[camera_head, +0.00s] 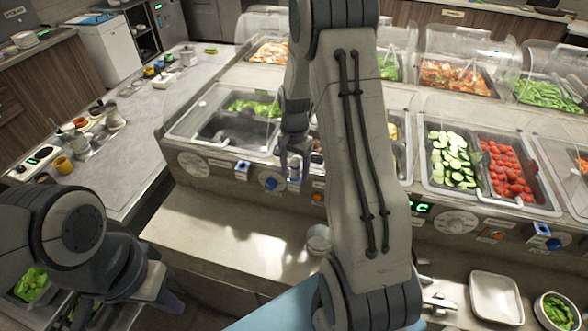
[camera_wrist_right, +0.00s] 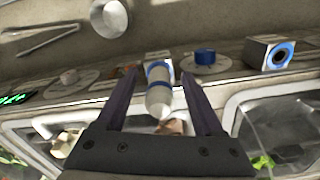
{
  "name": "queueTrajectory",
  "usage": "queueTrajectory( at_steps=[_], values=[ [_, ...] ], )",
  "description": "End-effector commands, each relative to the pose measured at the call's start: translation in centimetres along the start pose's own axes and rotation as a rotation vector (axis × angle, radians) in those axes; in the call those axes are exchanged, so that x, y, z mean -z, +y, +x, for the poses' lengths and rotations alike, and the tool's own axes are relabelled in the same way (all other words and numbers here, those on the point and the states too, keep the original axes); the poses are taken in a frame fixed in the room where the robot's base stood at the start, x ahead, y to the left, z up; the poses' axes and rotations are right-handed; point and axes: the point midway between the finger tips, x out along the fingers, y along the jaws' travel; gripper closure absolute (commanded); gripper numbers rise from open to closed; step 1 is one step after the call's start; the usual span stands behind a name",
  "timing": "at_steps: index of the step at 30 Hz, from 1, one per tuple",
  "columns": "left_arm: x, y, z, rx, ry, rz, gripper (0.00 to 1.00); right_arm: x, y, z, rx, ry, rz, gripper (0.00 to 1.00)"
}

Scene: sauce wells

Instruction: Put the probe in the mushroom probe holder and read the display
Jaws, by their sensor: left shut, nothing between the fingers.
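A white probe with blue bands (camera_wrist_right: 158,92) shows between the fingers of my right gripper (camera_wrist_right: 160,72), with gaps on both sides. In the head view the probe (camera_head: 294,170) is upright at the counter front, below my right gripper (camera_head: 289,152). Whether it sits in a holder is unclear. A box with a blue ring (camera_head: 242,170), also in the wrist view (camera_wrist_right: 270,52), is mounted nearby. A green-lit display (camera_head: 419,207) is partly hidden by my right arm; it also shows in the wrist view (camera_wrist_right: 16,99), unreadable. My left gripper (camera_head: 172,301) is at lower left, away from the probe.
A blue knob (camera_head: 270,183) is close beside the probe. Clear sneeze guards and food pans (camera_head: 452,158) stand behind. A metal cup (camera_head: 318,238) and a white tray (camera_head: 496,298) are on the front ledge (camera_head: 220,235), whose left part is bare.

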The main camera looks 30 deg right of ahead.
Motion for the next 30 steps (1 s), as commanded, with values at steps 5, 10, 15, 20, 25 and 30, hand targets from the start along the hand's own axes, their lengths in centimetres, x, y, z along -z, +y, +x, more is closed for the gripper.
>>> queueTrajectory(
  at_steps=[5,10,15,20,25,30],
  values=[
    [0.0,0.0,0.0,0.0,0.0,0.0,1.0,0.0,0.0,0.0,0.0,0.0,0.0,0.31],
    [0.0,0.0,0.4,0.0,0.0,-0.007,1.0,0.1,-0.1,-0.8,0.003,0.003,0.0,0.31],
    [-0.1,-0.1,1.3,0.0,0.0,-0.008,1.0,0.1,-0.1,-3.8,0.006,0.006,0.0,0.31],
    [-0.1,-0.1,2.1,0.0,0.0,-0.01,1.0,0.1,-0.1,-7.0,0.005,0.005,0.0,0.31],
    [-0.1,-0.2,2.5,0.0,0.0,-0.01,1.0,0.1,0.0,-9.4,0.003,0.003,0.0,0.31],
    [-0.1,-0.2,2.6,0.0,0.0,-0.01,1.0,0.0,0.0,-10.4,0.001,0.001,0.0,0.31]
  ],
)
